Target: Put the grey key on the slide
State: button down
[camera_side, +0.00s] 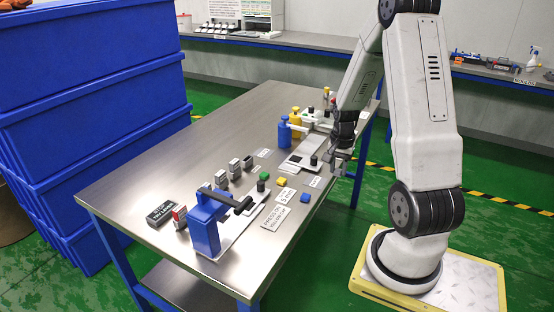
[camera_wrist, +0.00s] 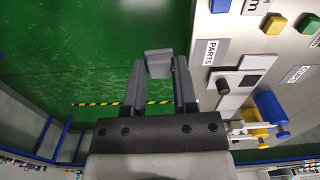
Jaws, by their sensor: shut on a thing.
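My gripper (camera_wrist: 158,82) is shut on a plain grey block, the grey key (camera_wrist: 159,63), which sits between the fingertips in the wrist view. In the side view my gripper (camera_side: 340,165) is at the table's right edge, near the PARTS label; the key is too small to make out there. A pale plate with a dark square, which looks like the slide (camera_side: 297,162), lies on the table left of my gripper. In the wrist view this plate (camera_wrist: 233,101) is to the right of the fingers, with a dark knob beside the square. The key is apart from it.
Blue (camera_side: 284,131) and yellow (camera_side: 295,120) bottle-shaped parts stand behind the plate. A blue lever press (camera_side: 205,225) stands at the table's front.

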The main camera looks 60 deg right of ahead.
jog(key=w+a+r+n, duration=0.1)
jog(key=w+a+n, duration=0.3)
jog(key=a, duration=0.5)
jog(key=w+a+r+n, duration=0.1)
jog(key=w+a+n, duration=0.3)
jog(key=w+a, duration=0.2)
jog(key=shift+a, duration=1.4)
jog(key=shift+w, duration=0.1)
send_over(250, 207)
notch_tip(250, 207, down, 8)
jog(key=shift+f, duration=0.1)
jog(key=shift+w+d+f, duration=0.1)
jog(key=shift+w+f, duration=0.35)
jog(key=shift+f, duration=0.05)
jog(key=shift+f, duration=0.1)
